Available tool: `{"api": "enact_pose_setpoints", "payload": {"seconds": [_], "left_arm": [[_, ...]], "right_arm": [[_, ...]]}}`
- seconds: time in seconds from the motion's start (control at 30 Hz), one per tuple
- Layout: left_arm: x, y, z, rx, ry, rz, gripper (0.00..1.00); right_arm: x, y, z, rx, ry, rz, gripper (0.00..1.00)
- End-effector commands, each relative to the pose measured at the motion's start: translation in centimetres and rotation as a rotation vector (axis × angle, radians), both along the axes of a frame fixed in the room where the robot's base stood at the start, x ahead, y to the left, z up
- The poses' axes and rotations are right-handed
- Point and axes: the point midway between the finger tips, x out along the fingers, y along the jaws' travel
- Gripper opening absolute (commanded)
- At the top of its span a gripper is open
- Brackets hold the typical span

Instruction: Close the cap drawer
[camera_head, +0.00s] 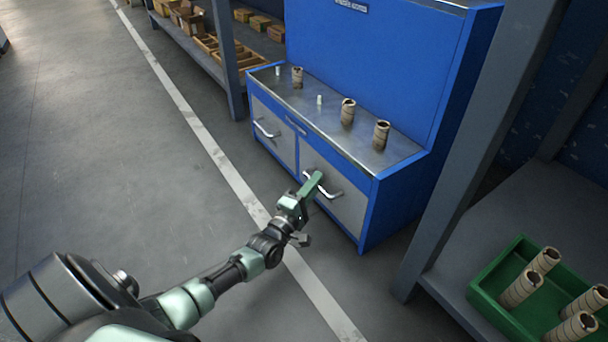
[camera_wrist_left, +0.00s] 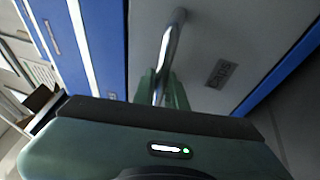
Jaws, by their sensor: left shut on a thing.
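The blue cabinet (camera_head: 410,200) has two grey drawer fronts with metal handles. My left gripper (camera_head: 312,184) is at the right-hand drawer front (camera_head: 345,208), shut on its bar handle (camera_head: 328,193). In the left wrist view the green fingers (camera_wrist_left: 163,90) are around the handle (camera_wrist_left: 172,45), with the grey front (camera_wrist_left: 225,30) behind. A small dark label (camera_wrist_left: 221,73) on that front is too blurred to read surely. The front looks about flush with the cabinet; a small gap cannot be ruled out. My right gripper is not in view.
Several cardboard tubes (camera_head: 347,112) and small white pieces stand on the metal top (camera_head: 330,118). A green crate (camera_head: 490,300) of tubes sits on a shelf at the right, behind a grey post (camera_head: 470,150). The floor (camera_head: 110,150) at the left is clear.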

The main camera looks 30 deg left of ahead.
Motion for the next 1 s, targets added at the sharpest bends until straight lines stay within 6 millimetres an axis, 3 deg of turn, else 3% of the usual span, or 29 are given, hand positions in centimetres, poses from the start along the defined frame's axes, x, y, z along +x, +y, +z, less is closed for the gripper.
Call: {"api": "enact_pose_setpoints", "payload": {"seconds": [0.33, 0.37, 0.4, 0.43, 0.77, 1.0], "left_arm": [[0.1, -0.5, -0.2, 0.0, 0.006, 0.0, 0.0], [0.1, -0.5, -0.2, 0.0, 0.006, 0.0, 0.18], [0.1, -0.5, -0.2, 0.0, 0.006, 0.0, 0.29], [0.1, -0.5, -0.2, 0.0, 0.006, 0.0, 0.34], [-0.2, -0.5, -0.2, 0.0, 0.009, 0.0, 0.34], [-3.8, -0.5, -0.5, 0.001, 0.011, 0.0, 0.34]], "right_arm": [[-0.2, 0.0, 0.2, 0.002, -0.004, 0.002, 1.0], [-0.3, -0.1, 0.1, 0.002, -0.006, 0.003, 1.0], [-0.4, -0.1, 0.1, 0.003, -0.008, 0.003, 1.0], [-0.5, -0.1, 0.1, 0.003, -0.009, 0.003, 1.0], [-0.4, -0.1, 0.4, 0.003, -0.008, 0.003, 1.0], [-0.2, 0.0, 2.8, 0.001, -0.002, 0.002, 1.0]]}}
